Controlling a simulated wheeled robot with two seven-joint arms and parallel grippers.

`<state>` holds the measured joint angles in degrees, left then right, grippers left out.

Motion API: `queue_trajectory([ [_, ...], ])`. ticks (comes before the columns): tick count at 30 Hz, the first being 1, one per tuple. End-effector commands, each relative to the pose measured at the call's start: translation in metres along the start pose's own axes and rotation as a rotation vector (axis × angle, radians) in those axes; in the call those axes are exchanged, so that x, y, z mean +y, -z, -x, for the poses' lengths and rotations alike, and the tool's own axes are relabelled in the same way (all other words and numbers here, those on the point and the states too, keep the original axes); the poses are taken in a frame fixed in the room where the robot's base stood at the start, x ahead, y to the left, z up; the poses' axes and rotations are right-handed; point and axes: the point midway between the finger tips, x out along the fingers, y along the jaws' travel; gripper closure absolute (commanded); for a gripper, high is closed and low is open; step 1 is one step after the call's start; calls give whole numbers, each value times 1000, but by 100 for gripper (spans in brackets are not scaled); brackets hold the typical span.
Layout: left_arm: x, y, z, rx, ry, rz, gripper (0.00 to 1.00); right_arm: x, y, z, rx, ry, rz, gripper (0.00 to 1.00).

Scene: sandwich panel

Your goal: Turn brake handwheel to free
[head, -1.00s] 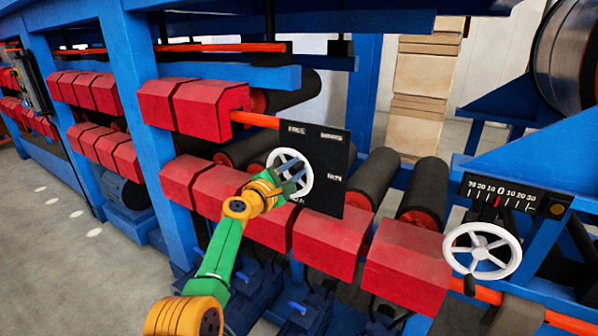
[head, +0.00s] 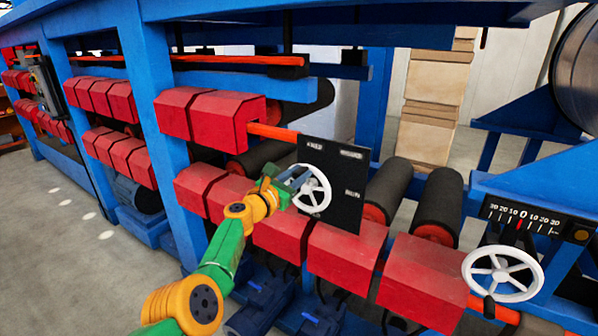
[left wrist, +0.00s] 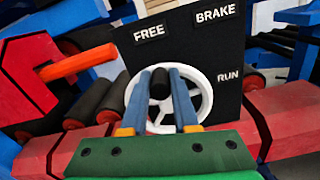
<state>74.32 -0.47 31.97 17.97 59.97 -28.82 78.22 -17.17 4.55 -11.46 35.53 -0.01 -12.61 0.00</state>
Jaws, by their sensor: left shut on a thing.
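The white brake handwheel (head: 313,190) stands in front of a black panel (head: 344,165). In the left wrist view the handwheel (left wrist: 196,98) shows below the labels FREE (left wrist: 149,32) and BRAKE (left wrist: 215,14), with RUN (left wrist: 228,76) at the right. My left gripper (head: 297,181) reaches the wheel from the left. In the left wrist view its two fingers (left wrist: 160,90) are on either side of a dark knob (left wrist: 160,80) on the wheel and shut on it. The knob lies toward the wheel's left side in the head view. My right gripper is not in view.
A second white handwheel (head: 502,273) with a numbered scale (head: 524,216) stands at the right. Red blocks (head: 345,251) line the machine below the panel, with dark rollers (head: 438,205) behind. A blue post (head: 153,120) rises at the left. Grey floor (head: 60,250) is clear at far left.

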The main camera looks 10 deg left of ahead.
Motion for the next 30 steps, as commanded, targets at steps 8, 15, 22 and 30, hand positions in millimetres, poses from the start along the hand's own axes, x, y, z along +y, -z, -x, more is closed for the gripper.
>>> queue_trajectory([
  [8, 0, 2, 0, 4, -2, 47, 100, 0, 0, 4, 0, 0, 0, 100],
  [15, -1, 3, 0, 5, -2, 51, 100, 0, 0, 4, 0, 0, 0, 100],
  [22, -1, 3, 0, 6, -2, 50, 53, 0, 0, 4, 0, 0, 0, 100],
  [30, -1, 2, 0, 3, -1, 50, 42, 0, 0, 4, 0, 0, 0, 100],
])
